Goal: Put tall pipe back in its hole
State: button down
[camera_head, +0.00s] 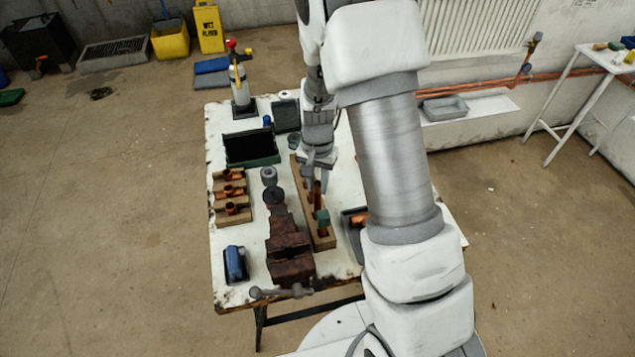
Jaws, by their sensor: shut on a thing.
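My gripper (317,176) is in the middle of the table, pointing down over the long wooden block (323,241). It is shut on a copper pipe (317,193), which stands roughly upright below the fingers. The pipe's lower end is close to the block, but I cannot tell whether it is in a hole or just above or in front of it. The block has dark holes along its top, partly hidden by my gripper and the pipe. A green piece (322,216) shows near the block's front end, just in front of the pipe.
A rusty vise (289,245) stands left of the block. A fittings rack (231,193), dark bin (251,147) and blue item (235,264) lie further left. A blowtorch (240,88) stands at the back left. A grey tray (353,236) sits right, partly behind my arm.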

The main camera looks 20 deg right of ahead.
aim_at(317, 193)
jog(key=shift+f+b, duration=1.15)
jog(key=shift+f, duration=0.25)
jog(key=shift+f+b, duration=0.45)
jog(key=shift+f, duration=0.05)
jog(key=c, duration=0.6)
grip_release()
jog(key=shift+r, duration=0.1)
